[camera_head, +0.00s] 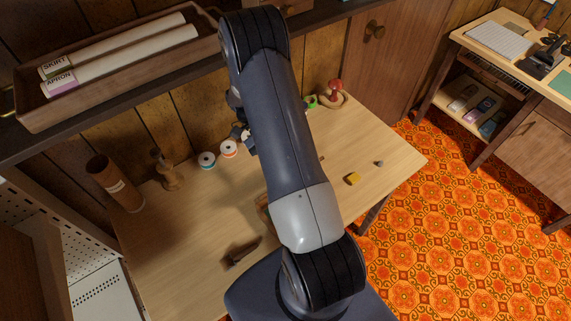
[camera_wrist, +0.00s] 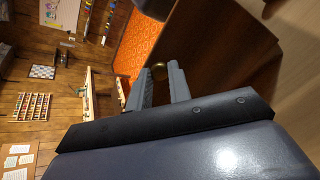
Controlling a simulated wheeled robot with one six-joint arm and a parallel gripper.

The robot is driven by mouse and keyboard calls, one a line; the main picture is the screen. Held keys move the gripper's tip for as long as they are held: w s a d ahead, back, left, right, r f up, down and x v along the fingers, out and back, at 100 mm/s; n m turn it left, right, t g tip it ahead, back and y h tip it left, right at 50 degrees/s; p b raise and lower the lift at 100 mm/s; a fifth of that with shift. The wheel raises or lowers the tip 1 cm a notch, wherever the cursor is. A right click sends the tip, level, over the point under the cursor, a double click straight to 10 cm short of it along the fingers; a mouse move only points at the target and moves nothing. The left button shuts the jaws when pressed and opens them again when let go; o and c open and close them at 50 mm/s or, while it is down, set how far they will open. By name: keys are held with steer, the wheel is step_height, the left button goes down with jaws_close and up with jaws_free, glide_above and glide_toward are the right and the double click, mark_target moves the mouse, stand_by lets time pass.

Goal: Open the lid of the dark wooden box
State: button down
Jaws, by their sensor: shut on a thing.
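In the wrist view, a dark brown wooden surface (camera_wrist: 215,38), which looks like the dark wooden box, fills the upper right, tilted in the picture. The lid's seam is not clear to me. In the head view, my arm covers the middle of the table, and the box and fingertips are hidden behind it.
The light wooden table (camera_head: 190,235) holds thread spools (camera_head: 207,160), a wooden figure (camera_head: 166,170), a brown cylinder (camera_head: 114,183), a yellow block (camera_head: 352,179) and a dark tool (camera_head: 245,252). A shelf tray (camera_head: 120,92) with rolls hangs above. Orange floor (camera_head: 450,220) lies open at right.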

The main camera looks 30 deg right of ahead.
steer(key=shift+w+f+g, duration=0.1)
steer(key=shift+w+g, duration=0.4)
steer(key=c, duration=1.3)
jaws_free()
